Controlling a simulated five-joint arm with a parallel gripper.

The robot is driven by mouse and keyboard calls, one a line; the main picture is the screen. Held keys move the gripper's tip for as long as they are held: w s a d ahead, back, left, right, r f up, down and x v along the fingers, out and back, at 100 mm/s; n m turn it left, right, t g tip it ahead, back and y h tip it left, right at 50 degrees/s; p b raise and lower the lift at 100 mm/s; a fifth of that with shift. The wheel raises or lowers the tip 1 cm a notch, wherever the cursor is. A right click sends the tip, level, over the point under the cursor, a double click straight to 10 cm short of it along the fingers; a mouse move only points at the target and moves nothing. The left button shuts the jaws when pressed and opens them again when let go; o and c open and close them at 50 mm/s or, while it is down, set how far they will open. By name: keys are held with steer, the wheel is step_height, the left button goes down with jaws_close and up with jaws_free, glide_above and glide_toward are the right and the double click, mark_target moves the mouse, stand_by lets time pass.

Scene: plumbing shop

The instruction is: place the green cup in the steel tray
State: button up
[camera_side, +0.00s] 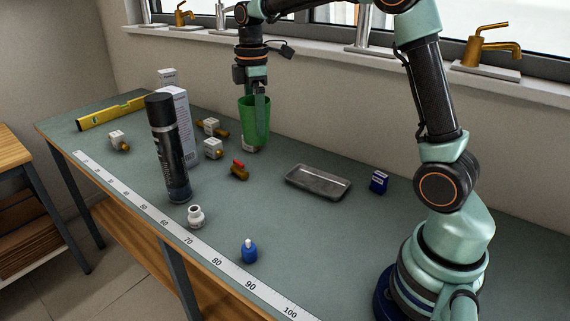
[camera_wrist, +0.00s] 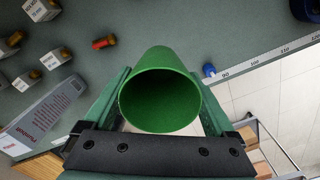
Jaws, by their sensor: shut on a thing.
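The green cup (camera_side: 249,121) is held in my gripper (camera_side: 262,104), with one jaw visible across its side in the side view. In the wrist view the cup (camera_wrist: 160,98) sits between the two green fingers of my gripper (camera_wrist: 160,100), its open mouth toward the camera. In the side view the cup is roughly upright, near a small white box behind the bench's middle; I cannot tell exactly how high it is above the bench. The steel tray (camera_side: 318,196) lies on the bench to the right of the cup and is empty.
A tall black spray can (camera_side: 168,150) and a white carton (camera_side: 181,120) stand left of the cup. Several small fittings, including a red-handled valve (camera_side: 239,170), lie around. A blue bottle (camera_side: 249,251) stands near the measuring strip (camera_side: 215,255).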

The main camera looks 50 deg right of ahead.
steer(key=s+d+m, duration=0.1)
steer(key=s+d, duration=0.3)
steer(key=d, duration=0.4)
steer(key=s+d+m, duration=0.2)
steer(key=s+d, duration=0.2)
steer(key=d, duration=0.5)
glide_above(317, 184)
step_height(317, 184, down, 19)
steer(key=shift+f, duration=0.1)
steer(key=o, duration=1)
steer(key=shift+f, duration=0.15)
